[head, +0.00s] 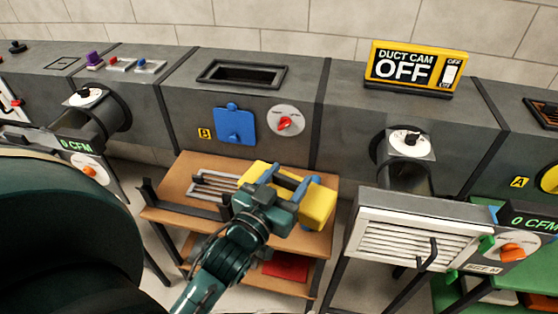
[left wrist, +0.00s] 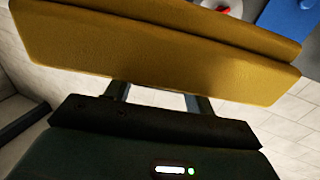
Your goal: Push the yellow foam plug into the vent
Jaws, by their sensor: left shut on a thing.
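The yellow foam plug (head: 317,208) is a long block held in my left gripper (head: 286,188) above the wooden shelf unit. My left gripper is shut on it near its middle, with both ends sticking out. In the left wrist view the plug (left wrist: 160,45) spans the frame just beyond the fingers. A dark rectangular framed opening (head: 241,74) sits in the top of the middle grey duct, behind and left of the plug. The plug is apart from it. I cannot tell whether this opening is the vent. My right gripper is not in view.
The wooden shelf unit (head: 165,190) holds a metal grille (head: 212,184). A blue cover (head: 235,125) and a red-knobbed dial (head: 286,121) are on the duct front. A white louvred box (head: 420,232) stands at right, below the "DUCT CAM OFF" sign (head: 415,68).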

